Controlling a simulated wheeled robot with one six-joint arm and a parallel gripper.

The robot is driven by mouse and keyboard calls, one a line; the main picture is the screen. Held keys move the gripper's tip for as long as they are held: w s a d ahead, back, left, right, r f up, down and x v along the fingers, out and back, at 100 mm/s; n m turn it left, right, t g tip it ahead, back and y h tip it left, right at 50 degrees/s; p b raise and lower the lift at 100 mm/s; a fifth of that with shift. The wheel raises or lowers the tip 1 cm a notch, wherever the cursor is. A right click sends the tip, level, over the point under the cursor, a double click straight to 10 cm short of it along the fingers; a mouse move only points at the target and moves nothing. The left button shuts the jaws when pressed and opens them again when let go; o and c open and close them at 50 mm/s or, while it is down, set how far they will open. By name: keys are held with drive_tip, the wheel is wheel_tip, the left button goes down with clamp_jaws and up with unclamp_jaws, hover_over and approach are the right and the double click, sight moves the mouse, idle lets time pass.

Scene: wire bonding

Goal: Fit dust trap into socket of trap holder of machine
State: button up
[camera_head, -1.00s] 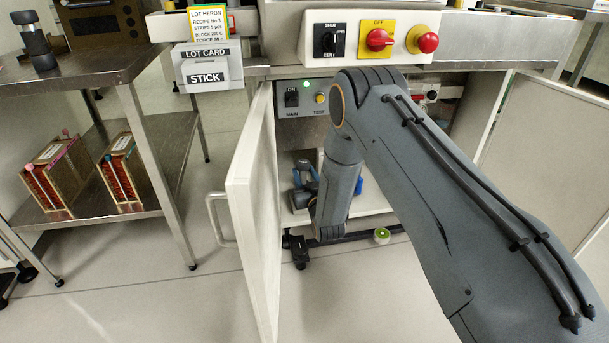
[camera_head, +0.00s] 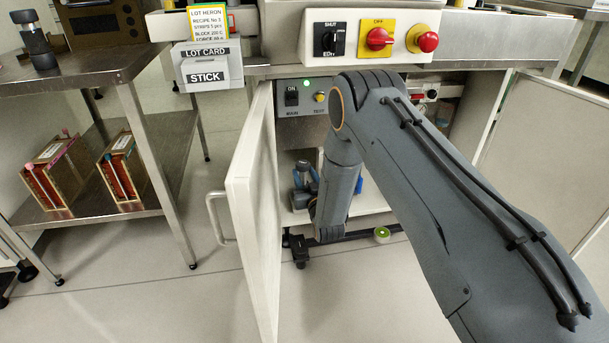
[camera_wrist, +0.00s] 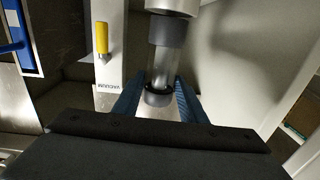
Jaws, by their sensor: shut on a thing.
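In the wrist view, my gripper (camera_wrist: 160,92) is shut with its blue fingers on either side of the dust trap (camera_wrist: 161,68). The trap is a clear cylinder with a dark grey collar at its upper end and a dark ring lower down. A pale round part, which looks like the trap holder (camera_wrist: 172,6), is right above the collar at the picture's top edge. The collar appears to meet it, but I cannot tell how far the trap is in the socket. In the head view, my arm hides the trap and holder.
A yellow lever (camera_wrist: 102,40) is on a white panel marked VACUUM, left of the trap. In the head view, the open cabinet door (camera_head: 254,215) stands left of my arm. A steel cart (camera_head: 110,195) is further left.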

sight(305, 182)
drive_tip(key=shift+f+b, duration=0.75)
drive_tip(key=shift+f, duration=0.95)
drive_tip(key=o, duration=1.2)
drive_tip(key=p+v, duration=0.4)
drive_tip(key=v, duration=0.3)
drive_tip(key=shift+s, duration=0.4)
drive_tip(key=shift+d, duration=0.1)
